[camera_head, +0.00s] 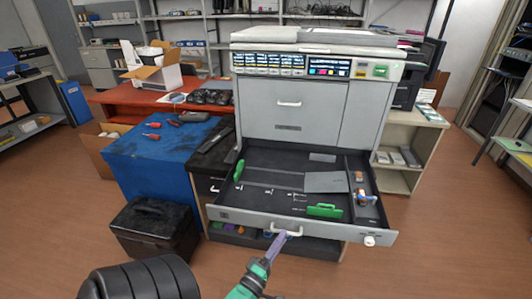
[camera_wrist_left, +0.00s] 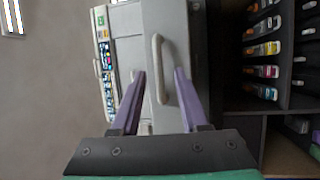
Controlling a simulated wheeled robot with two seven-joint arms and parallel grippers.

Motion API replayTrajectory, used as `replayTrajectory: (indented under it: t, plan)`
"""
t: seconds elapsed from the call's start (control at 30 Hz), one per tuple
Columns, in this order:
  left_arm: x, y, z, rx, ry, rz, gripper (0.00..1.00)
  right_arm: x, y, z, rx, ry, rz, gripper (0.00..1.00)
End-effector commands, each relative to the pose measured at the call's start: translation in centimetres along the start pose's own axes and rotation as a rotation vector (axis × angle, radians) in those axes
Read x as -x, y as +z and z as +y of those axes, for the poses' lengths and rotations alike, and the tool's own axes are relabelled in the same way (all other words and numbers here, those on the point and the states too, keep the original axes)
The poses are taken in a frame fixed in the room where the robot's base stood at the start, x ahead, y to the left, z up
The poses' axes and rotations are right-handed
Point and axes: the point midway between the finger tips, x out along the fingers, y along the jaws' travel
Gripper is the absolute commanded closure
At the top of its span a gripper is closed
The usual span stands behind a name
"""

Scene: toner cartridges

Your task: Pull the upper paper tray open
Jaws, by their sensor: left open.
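The grey printer (camera_head: 290,117) stands at the centre of the head view. Its paper tray (camera_head: 270,178) is out toward me, with its dark interior and green guides showing. The tray's pale handle (camera_head: 288,229) is on its front panel. My left gripper (camera_head: 278,241) is open at this handle. In the left wrist view, the handle (camera_wrist_left: 155,58) lies between the two purple fingers (camera_wrist_left: 159,76), with gaps visible beside it. My right gripper is not in view.
A blue cabinet (camera_head: 155,150) with red-handled tools stands left of the tray. A black box (camera_head: 155,228) sits on the floor. Coloured cartridges (camera_wrist_left: 262,72) fill a dark compartment below the tray. Open floor (camera_head: 440,235) lies to the right.

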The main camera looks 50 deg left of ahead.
Motion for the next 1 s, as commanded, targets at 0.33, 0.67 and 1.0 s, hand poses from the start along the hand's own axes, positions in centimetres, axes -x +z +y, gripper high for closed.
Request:
replayTrajectory:
  t: [0.33,0.67,1.0]
  plan:
    - [9.8,0.0,-0.4,0.000,-0.006,-0.001,0.55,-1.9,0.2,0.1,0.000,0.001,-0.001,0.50]
    - [12.6,0.0,0.0,0.001,0.000,0.000,0.55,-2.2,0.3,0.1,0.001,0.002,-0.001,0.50]
    - [12.5,0.0,0.0,0.001,-0.001,0.000,0.55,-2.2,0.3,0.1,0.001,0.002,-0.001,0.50]
